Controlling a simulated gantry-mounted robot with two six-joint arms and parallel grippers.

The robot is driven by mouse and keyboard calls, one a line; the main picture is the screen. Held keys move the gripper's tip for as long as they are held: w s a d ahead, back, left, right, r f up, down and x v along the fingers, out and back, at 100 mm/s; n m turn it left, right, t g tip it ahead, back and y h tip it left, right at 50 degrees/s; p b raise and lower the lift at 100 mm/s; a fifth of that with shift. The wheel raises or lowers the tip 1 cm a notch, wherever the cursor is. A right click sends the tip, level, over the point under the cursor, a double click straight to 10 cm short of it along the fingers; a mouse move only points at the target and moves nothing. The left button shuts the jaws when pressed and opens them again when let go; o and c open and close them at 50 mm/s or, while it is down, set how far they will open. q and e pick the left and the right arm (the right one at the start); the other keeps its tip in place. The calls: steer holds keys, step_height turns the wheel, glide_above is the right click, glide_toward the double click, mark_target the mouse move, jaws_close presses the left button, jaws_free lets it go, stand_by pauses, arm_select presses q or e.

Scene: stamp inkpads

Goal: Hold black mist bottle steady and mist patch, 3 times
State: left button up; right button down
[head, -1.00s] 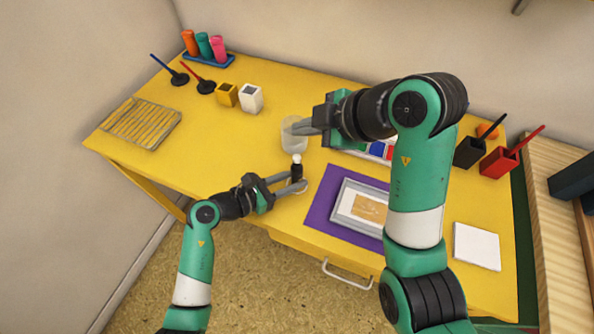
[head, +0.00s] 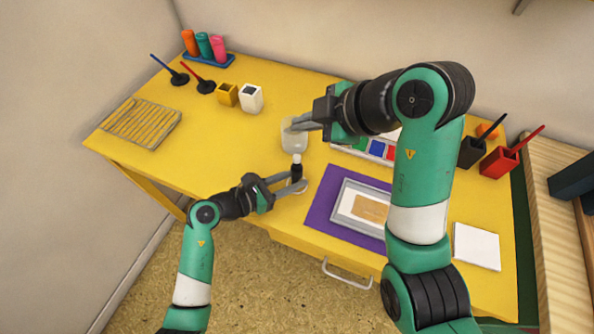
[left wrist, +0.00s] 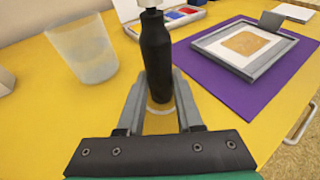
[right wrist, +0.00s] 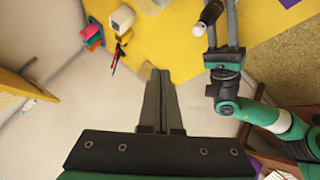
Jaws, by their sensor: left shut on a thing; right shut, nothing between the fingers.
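The black mist bottle (head: 297,174) with a white top stands upright near the table's front edge. My left gripper (head: 292,185) is shut on the bottle, its fingers on either side of the lower body in the left wrist view (left wrist: 158,108). My right gripper (head: 297,125) is shut and empty, above and behind the bottle, in front of the clear cup in the head view. The patch (head: 370,207) is a tan rectangle inside a grey frame (head: 343,222) on a purple mat (head: 315,208), right of the bottle.
A translucent cup (left wrist: 84,50) stands behind the bottle. A paint-coloured pad tray (head: 372,150) is behind the mat, partly hidden by my right arm. A white square (head: 477,246) lies at the right. A wire rack (head: 142,122) is at the far left; the left middle table is clear.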

step_height(320, 180, down, 7)
steer(key=shift+f, duration=0.15)
steer(key=shift+f, duration=0.1)
stand_by(2.0)
steer(key=shift+f, duration=0.45)
stand_by(0.3)
steer(key=shift+r, duration=0.55)
step_height(320, 180, up, 6)
stand_by(0.6)
